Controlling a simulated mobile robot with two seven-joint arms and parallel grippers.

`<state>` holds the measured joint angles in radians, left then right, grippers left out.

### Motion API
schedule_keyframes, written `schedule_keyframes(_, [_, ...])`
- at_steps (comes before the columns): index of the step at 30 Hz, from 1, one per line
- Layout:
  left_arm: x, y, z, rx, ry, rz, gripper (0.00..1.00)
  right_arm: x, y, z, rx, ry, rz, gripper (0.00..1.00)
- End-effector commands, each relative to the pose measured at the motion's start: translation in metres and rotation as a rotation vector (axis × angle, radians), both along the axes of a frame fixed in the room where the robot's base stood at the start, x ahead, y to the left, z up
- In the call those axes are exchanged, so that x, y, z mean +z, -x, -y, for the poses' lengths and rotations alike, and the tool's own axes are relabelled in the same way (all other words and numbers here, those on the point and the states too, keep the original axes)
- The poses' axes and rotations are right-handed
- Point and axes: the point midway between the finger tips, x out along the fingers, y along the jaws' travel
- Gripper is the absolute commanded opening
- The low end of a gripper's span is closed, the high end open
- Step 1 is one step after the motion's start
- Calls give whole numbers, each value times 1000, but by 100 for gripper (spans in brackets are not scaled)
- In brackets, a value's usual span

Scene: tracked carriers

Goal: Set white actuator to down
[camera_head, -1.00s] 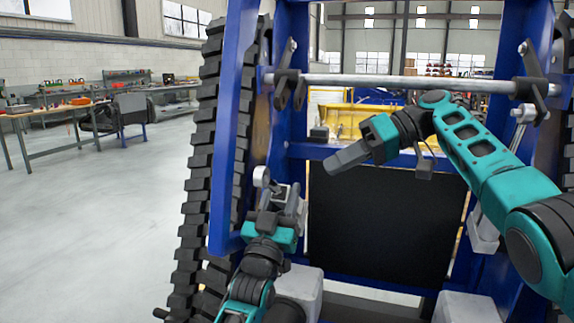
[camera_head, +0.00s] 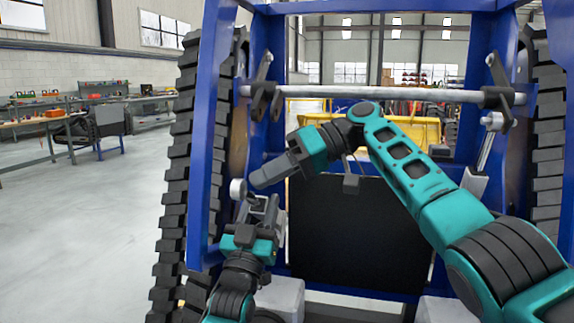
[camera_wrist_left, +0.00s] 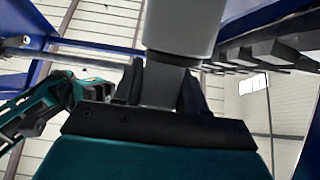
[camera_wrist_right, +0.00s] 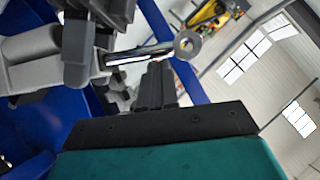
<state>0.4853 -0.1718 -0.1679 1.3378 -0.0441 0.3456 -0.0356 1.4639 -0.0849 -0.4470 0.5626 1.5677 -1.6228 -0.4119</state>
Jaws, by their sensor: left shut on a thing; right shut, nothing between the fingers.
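The white actuator has a pale cylinder body that fills the top of the left wrist view (camera_wrist_left: 185,25). In the right wrist view its body (camera_wrist_right: 30,75) shows with a chrome rod and a ring-shaped end. In the head view its round pale end (camera_head: 238,188) shows just above my left gripper (camera_head: 258,207), and the body is mostly hidden by that gripper. My left gripper is shut on the body. My right gripper (camera_head: 268,176) is shut and empty, pointing left, close above the left gripper and beside the rod end. I cannot tell whether it touches.
A blue frame (camera_head: 204,150) with black tracks (camera_head: 175,190) surrounds both arms. A grey crossbar (camera_head: 370,93) runs above, with dark levers at its ends. A second actuator (camera_head: 485,150) stands at the right. A black panel (camera_head: 360,240) lies behind. Open floor is at left.

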Motion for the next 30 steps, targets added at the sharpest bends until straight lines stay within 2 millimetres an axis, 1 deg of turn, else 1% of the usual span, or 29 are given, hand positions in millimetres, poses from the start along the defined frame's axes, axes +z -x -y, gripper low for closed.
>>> schedule_keyframes(4, [-1, 0, 0, 0, -1, -3, 0, -3, 1, -5, 0, 0, -1, 0])
schedule_keyframes(14, [0, 0, 0, 0, 0, -2, 0, -3, 1, -5, 0, 0, 2, 0])
schedule_keyframes(24, [0, -1, 0, 0, 0, -2, 0, -15, 11, -8, 5, 15, 49, 0])
schedule_keyframes(30, [2, -1, 1, -1, 0, 1, 0, -18, 14, -9, 9, 19, 54, 0])
